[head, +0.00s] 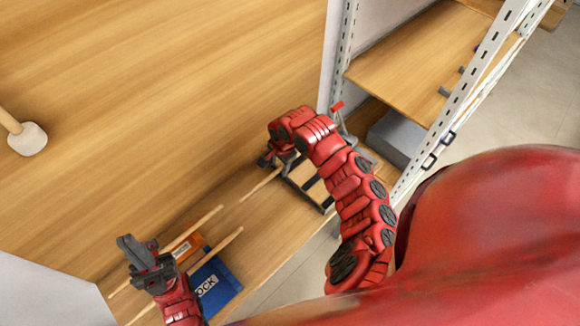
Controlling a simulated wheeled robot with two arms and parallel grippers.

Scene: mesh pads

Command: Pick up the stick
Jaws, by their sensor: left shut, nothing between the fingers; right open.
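Several thin, pale wooden sticks lie on the wooden surface in the head view. One stick (259,185) runs diagonally, with its upper end close to my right gripper (270,160). That gripper is open at the end of the bent red arm; its fingers are small and partly hidden, and I cannot tell whether they touch the stick. A second stick (200,223) and a third stick (222,244) lie further to the lower left. My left gripper (138,246) is shut and empty beside their lower ends.
A blue box (213,285) with white letters and an orange box (187,248) lie by the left gripper. A tool with a white head (28,139) is at the far left. A metal rack with wooden shelves (415,60) stands at right. The upper wooden area is bare.

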